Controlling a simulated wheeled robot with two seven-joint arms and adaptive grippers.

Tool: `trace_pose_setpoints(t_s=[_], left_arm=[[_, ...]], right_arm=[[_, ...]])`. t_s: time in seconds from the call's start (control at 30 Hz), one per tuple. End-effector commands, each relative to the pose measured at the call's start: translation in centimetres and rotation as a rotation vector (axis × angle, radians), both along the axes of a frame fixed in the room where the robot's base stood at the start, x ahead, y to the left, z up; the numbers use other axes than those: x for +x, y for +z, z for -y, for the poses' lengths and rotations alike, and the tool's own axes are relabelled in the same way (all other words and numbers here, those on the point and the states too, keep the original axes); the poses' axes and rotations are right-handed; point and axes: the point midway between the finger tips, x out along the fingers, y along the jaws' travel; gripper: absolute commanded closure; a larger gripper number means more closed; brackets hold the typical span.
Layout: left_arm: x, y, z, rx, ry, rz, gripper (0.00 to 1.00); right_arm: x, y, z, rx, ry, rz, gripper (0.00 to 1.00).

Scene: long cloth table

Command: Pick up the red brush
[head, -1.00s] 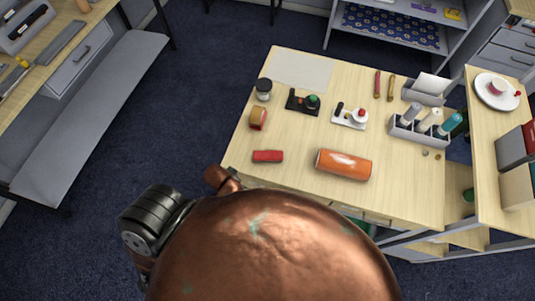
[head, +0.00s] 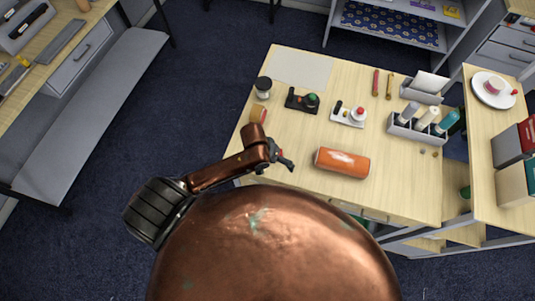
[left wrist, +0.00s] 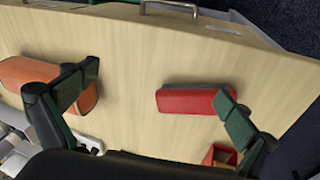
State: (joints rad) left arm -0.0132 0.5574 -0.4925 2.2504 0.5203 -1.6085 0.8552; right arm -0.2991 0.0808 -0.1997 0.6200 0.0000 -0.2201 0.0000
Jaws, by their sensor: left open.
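The red brush, a flat red block with a grey side, lies on the table in the left wrist view (left wrist: 188,101). In the head view my arm and gripper cover it. My left gripper (head: 284,163) is over the near left part of the table. Nothing is held. I cannot tell the height above the brush. My right gripper is not in view.
An orange cylinder (head: 342,163) lies right of my gripper. A red and tan roll (head: 258,115) and a dark jar (head: 263,85) stand on the left side.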

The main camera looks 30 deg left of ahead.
Motion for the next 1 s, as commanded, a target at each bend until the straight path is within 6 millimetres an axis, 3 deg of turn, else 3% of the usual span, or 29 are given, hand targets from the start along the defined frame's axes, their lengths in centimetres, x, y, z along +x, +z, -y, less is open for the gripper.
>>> trace_pose_setpoints(t_s=[0.03, 0.2, 0.47, 0.83, 1.0], left_arm=[[1.4, 0.3, -0.5, 0.023, 0.028, -0.033, 0.00], [3.8, 0.7, -3.0, 0.092, 0.213, -0.164, 0.00], [5.3, 1.6, -6.4, 0.162, 0.414, -0.246, 0.00], [5.1, -1.9, -6.4, 0.164, 0.431, -0.253, 0.00], [4.9, -4.4, -6.1, 0.164, 0.432, -0.253, 0.00]], right_arm=[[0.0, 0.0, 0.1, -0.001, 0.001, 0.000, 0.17], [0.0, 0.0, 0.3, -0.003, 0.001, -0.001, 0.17], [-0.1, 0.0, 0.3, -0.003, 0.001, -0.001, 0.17], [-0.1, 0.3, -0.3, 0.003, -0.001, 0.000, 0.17], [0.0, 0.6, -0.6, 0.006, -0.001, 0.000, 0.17]])
